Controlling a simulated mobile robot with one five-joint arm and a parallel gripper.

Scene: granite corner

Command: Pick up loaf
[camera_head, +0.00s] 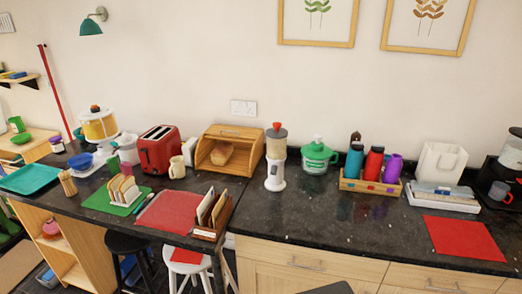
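My gripper is not in view.
A red toaster (158,155) and a cream mug (177,168) stand left of the box, and a white dispenser (275,172) stands to its right. In front are a red mat (172,212) and a wooden rack (207,231). Bread slices (122,190) stand on a green board. Dark counter right of the rack is clear.

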